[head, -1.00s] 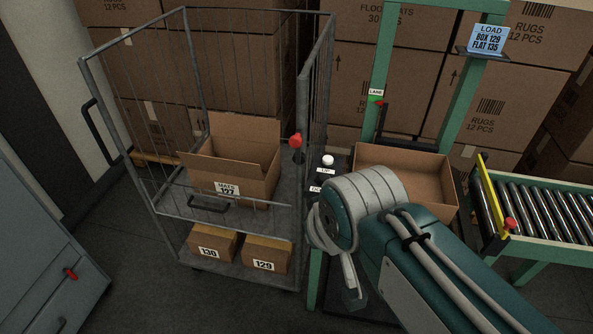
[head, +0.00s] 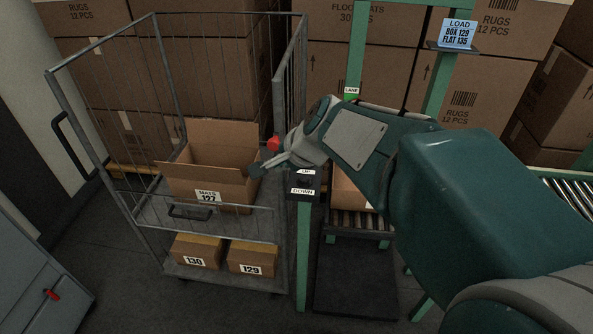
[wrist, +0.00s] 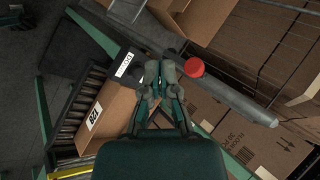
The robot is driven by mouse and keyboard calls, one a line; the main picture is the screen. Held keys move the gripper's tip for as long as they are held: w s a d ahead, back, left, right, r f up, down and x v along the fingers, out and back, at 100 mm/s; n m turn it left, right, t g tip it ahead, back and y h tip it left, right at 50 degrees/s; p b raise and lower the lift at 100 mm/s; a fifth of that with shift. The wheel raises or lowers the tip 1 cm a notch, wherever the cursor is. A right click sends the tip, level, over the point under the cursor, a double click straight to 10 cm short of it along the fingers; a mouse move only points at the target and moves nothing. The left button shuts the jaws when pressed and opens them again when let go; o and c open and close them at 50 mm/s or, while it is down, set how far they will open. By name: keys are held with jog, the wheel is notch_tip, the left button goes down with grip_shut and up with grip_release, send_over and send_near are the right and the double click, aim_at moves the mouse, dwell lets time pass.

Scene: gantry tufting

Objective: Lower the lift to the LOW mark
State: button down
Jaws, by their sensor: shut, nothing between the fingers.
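The lift's green frame (head: 356,45) stands behind my arm, with a LANE label (head: 351,91) on its left post. A dark control panel (head: 304,184) on a green post carries UP and DOWN labels. My gripper (head: 262,168) is shut and empty, pointing left, just left of the panel by the cage's corner post. In the wrist view, my gripper (wrist: 160,68) is near a white label (wrist: 124,65), which is too small to read. An open carton (head: 350,197) beyond the panel is mostly hidden by my arm. No LOW mark is visible.
A wire cage cart (head: 230,228) stands left, holding open carton 127 (head: 230,188) above cartons 130 (head: 195,250) and 129 (head: 252,257). A red knob (head: 274,143) is close to my gripper, also in the wrist view (wrist: 193,67). A roller conveyor (head: 570,193) is at right.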

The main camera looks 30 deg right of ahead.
aim_at(306, 178)
jog(key=w+d+f+m+t+h, duration=0.1)
jog(key=w+d+f+m, duration=0.2)
jog(key=w+d+m, duration=0.5)
jog(key=d+m, duration=0.2)
jog(key=shift+w+d+f+m+t, duration=0.3)
jog(key=shift+f+m+t, duration=0.1)
jog(key=shift+f, duration=4.4)
jog(key=shift+f, duration=0.35)
